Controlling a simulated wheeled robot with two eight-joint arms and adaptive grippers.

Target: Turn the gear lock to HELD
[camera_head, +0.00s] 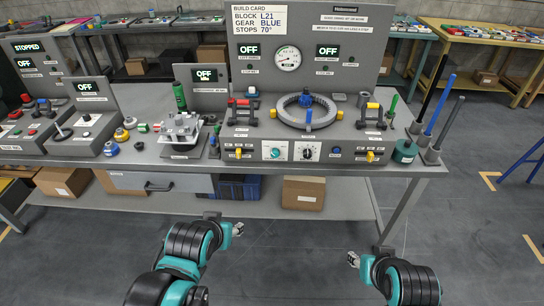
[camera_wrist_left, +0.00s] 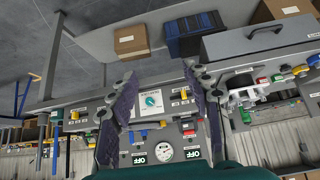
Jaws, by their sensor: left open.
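The bench's front panel (camera_head: 291,152) carries a teal-and-white knob (camera_head: 275,153), a black dial knob (camera_head: 308,152) and two yellow levers, one at the left (camera_head: 238,153) and one at the right (camera_head: 370,156). Their small labels are unreadable, so I cannot tell which control is the gear lock or its setting. The teal knob also shows in the left wrist view (camera_wrist_left: 152,101), between the fingers but beyond them. My left gripper (camera_head: 238,229) is open and empty, below and in front of the panel. My right gripper (camera_head: 353,259) is small in view, away from the bench.
Above the panel, a ring-shaped gear fixture (camera_head: 289,117) with a blue centre stands on the benchtop. A build card (camera_head: 259,20) reads BLOCK L21, GEAR BLUE, STOPS 70°. Cardboard boxes (camera_head: 304,193) sit on the lower shelf. The floor in front is clear.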

